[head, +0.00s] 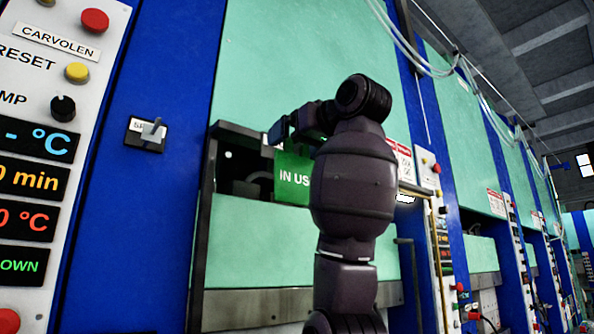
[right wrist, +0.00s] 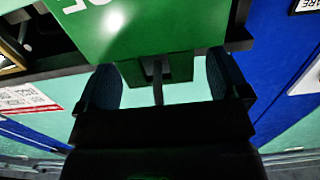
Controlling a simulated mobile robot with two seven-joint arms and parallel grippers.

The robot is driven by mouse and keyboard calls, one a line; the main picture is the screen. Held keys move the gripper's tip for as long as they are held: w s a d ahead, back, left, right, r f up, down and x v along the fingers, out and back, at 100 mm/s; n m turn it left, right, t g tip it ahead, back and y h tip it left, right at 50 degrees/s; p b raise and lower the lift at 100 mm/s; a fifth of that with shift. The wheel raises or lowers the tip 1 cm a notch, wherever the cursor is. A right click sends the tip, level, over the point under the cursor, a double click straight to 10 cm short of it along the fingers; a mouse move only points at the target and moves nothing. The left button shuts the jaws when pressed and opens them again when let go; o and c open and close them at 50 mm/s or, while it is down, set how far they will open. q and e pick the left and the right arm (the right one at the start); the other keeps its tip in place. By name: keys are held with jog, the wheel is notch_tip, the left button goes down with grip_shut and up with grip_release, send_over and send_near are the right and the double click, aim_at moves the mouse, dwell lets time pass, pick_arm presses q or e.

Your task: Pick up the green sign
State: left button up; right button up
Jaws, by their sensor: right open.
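The green sign (head: 291,178) hangs at the front of the middle press in the head view, with white letters reading "IN US"; its right part is hidden behind my right arm. My right gripper (head: 284,130) is at the sign's upper edge. In the right wrist view the sign (right wrist: 155,28) fills the top middle, just beyond the fingertips. My right gripper (right wrist: 162,72) is open there, its two dark fingers spread on either side of a thin dark bar and a smaller green part. I cannot tell whether either finger touches them. My left gripper is not in view.
A control panel (head: 38,120) with buttons and displays stands at the left. A blue column with a small toggle switch (head: 147,133) is beside it. The press's dark frame (head: 205,230) surrounds the opening near the sign. More presses line up to the right.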

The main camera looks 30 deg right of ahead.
jog(key=c, duration=1.3)
jog(key=shift+r, duration=0.15)
